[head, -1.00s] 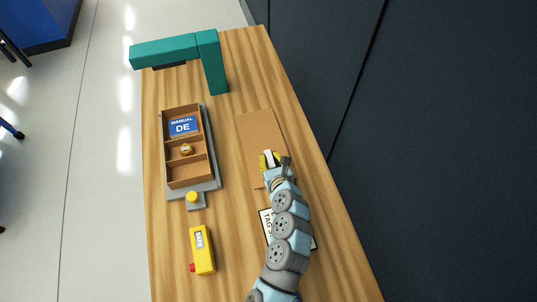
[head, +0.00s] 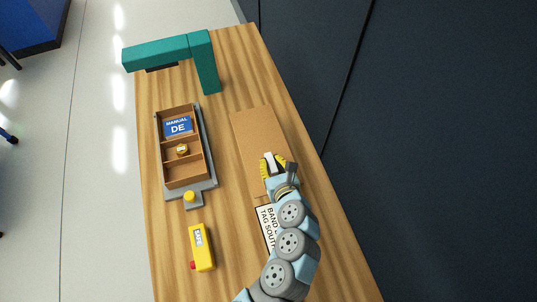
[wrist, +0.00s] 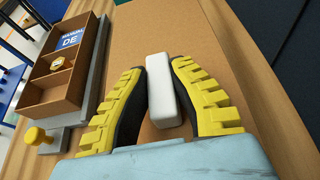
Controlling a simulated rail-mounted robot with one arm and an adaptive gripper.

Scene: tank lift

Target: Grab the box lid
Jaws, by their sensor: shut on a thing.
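The box lid (head: 255,130) is a flat brown cardboard panel on the right half of the wooden table. It also shows in the wrist view (wrist: 215,75), with a white block-shaped handle (wrist: 163,88) standing on it. My gripper (head: 272,164) is over the lid's near part. In the wrist view its yellow-padded fingers (wrist: 160,85) are on both sides of the white handle, shut on it. Whether the lid is lifted off the table I cannot tell. The open brown box (head: 187,170) is to the left, with compartments holding a blue "MANUAL DE" card (head: 178,126) and a small round item (head: 182,150).
The box sits on a grey base (head: 208,160) with a yellow knob (head: 190,196) at its near end. A yellow device (head: 202,247) with a red button lies nearer. A teal arch (head: 207,65) stands at the far end. A white sign (head: 267,228) lies near my arm. A dark wall runs along the right.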

